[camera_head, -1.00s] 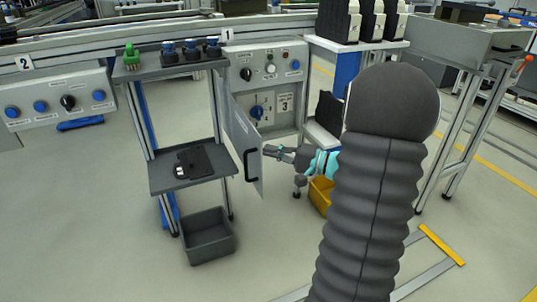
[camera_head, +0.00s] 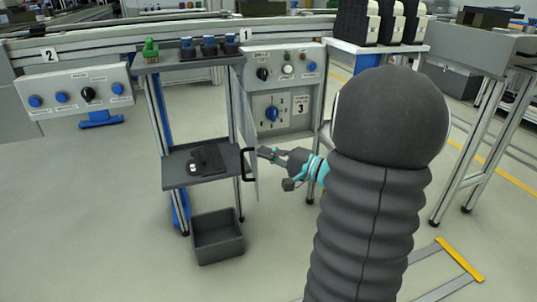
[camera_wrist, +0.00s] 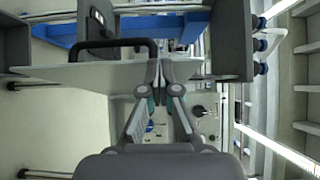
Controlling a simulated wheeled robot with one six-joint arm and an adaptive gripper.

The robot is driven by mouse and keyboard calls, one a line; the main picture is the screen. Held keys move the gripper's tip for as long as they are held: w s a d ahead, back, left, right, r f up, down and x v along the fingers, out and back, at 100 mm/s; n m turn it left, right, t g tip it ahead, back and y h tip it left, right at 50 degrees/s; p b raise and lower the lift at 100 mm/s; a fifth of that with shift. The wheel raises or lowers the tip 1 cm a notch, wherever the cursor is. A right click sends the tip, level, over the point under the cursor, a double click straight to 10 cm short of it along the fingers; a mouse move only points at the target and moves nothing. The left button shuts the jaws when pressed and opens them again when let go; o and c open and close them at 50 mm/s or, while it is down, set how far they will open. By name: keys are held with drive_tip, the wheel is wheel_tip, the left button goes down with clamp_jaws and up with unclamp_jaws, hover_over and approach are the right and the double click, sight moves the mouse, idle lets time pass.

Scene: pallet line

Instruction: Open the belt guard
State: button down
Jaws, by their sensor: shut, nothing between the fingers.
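The belt guard (camera_head: 247,130) is a thin pale panel with a black handle (camera_head: 244,165). It stands swung out from the control panel (camera_head: 285,97), seen nearly edge-on in the head view, leaving a blue-and-white rotary switch (camera_head: 271,114) in view. My gripper (camera_head: 263,153) is shut and empty, its tips at the guard's right side, opposite the handle. In the wrist view the guard (camera_wrist: 75,76) crosses the picture with its handle (camera_wrist: 110,44) beyond it. The fingertips (camera_wrist: 160,76) are together at the guard's face; I cannot tell if they touch.
A shelf stand (camera_head: 209,176) with a dark object (camera_head: 207,158) on it stands just left of the guard. A grey bin (camera_head: 218,240) sits on the floor below. A table (camera_head: 375,47) with black-and-white units is at the right. Floor at the left is clear.

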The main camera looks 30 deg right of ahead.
drive_tip(key=w+d+b+v, duration=0.1)
drive_tip(key=v, duration=1.2)
drive_tip(key=s+a+n+g+p, duration=0.1)
drive_tip(key=s+a+n+g, duration=0.3)
drive_tip(key=a, duration=0.6)
drive_tip(key=w+a+n+g+p, duration=0.1)
drive_tip(key=a+g, duration=0.5)
drive_tip(key=a, duration=0.4)
drive_tip(key=s+a+r+n+h+p, duration=0.3)
drive_tip(key=s+a+n+h, duration=0.2)
drive_tip(key=s+n+h, duration=0.2)
drive_tip(key=shift+s+a+h, duration=0.3)
drive_tip(key=shift+s+h, duration=0.6)
drive_tip(key=shift+s, duration=0.45)
